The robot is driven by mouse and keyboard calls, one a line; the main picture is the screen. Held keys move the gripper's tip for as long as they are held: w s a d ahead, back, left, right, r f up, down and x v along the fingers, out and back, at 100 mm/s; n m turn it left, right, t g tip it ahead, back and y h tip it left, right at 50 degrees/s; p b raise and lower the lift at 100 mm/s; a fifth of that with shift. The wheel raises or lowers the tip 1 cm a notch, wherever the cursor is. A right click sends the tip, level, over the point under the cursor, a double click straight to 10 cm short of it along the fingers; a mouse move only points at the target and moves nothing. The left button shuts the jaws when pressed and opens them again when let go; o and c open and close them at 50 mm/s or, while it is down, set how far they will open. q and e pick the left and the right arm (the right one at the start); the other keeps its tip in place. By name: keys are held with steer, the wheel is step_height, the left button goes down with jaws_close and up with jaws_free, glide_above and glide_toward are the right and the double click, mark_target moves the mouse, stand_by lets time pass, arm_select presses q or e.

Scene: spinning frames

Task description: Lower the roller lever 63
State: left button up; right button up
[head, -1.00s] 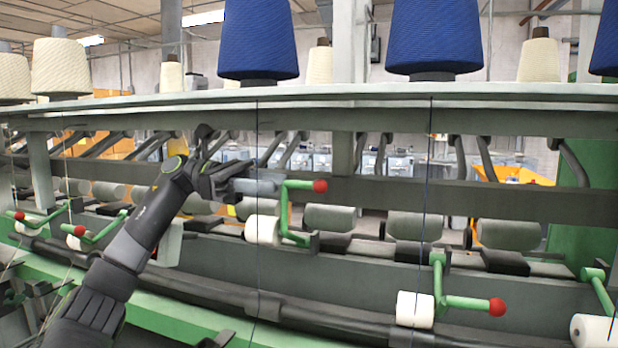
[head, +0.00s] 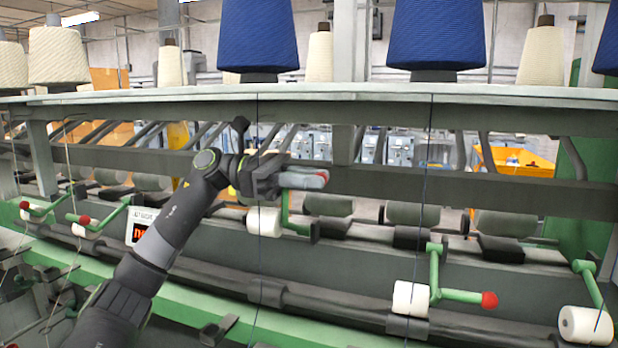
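A green roller lever (head: 285,210) with a raised arm stands in the middle of the machine, behind a white bobbin (head: 263,222). My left gripper (head: 305,178) is at the upper end of this lever and hides most of its arm. A little red at the fingertips seems to be its knob. I cannot tell whether the fingers are closed on it or only beside it. No number 63 is readable on any lever. Another green lever with a red knob (head: 489,299) sits lower at the right. My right gripper is not in view.
A grey rail (head: 450,186) crosses behind my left gripper, with a long shelf edge (head: 400,95) above. Blue cones (head: 437,35) stand on the shelf. Thin threads hang down in front. More levers stand at the left (head: 84,220).

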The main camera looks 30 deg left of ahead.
arm_select(q)
jaws_close()
steer(key=s+d+f+m+b, duration=0.1)
steer(key=s+f+m+b, duration=0.2)
steer(key=b, duration=1)
steer(key=s+d+f+m+b, duration=0.1)
steer(key=s+f+m+b, duration=0.3)
steer(key=f+b, duration=0.5)
steer(key=shift+s+f+m+b, duration=0.3)
steer(key=shift+m+b, duration=0.6)
steer(key=shift+b, duration=1.25)
steer(key=shift+f, duration=0.15)
steer(key=o, duration=0.5)
jaws_free()
steer(key=shift+a, duration=0.1)
steer(key=shift+o, duration=0.2)
